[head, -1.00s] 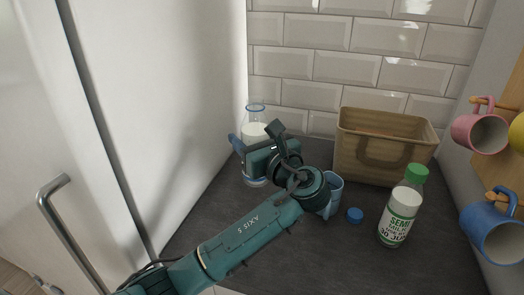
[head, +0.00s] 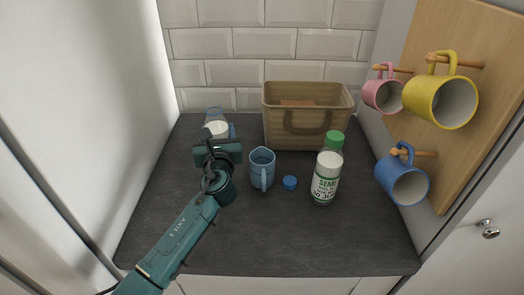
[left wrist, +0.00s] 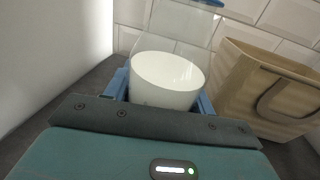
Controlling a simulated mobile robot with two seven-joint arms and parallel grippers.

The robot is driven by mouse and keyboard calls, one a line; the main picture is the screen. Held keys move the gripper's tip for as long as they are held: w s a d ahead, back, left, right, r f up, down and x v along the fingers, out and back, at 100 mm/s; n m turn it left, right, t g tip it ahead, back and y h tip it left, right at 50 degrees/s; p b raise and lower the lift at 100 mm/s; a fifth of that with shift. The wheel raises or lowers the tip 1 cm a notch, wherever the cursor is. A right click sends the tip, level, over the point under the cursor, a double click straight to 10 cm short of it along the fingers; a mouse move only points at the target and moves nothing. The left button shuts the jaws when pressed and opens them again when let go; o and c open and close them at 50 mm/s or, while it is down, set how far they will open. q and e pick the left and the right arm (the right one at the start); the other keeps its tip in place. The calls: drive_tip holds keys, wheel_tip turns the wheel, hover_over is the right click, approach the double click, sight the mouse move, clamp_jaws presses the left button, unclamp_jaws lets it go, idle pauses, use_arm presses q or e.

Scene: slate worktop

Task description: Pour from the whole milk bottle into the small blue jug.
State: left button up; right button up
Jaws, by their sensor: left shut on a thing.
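The whole milk bottle (head: 215,127) is clear, with white milk inside and an open, uncapped blue-rimmed mouth. It stands roughly upright at the back left of the worktop; my arm hides its lower part and any label. My left gripper (head: 216,138) is shut on it, with a blue finger on each side. The left wrist view shows the milk in the bottle (left wrist: 168,80) close in front of the palm. The small blue jug (head: 262,169) stands upright just right of my gripper, apart from it, handle toward me. My right gripper is not in view.
A blue cap (head: 289,182) lies right of the jug. A green-capped semi-skimmed bottle (head: 327,175) stands further right. A tan basket (head: 307,129) is behind. Pink (head: 382,96), yellow (head: 440,102) and blue (head: 402,181) mugs hang at right. The front worktop (head: 285,235) is clear.

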use_arm(q)
drive_tip(key=shift+d+f+m+h, duration=0.45)
drive_tip(key=shift+f+m+h, duration=0.05)
drive_tip(key=shift+h, duration=0.2)
drive_tip(key=shift+d+f+h, duration=0.15)
drive_tip(key=shift+f+h, duration=0.05)
drive_tip(key=shift+h, duration=0.1)
drive_tip(key=shift+m, duration=0.6)
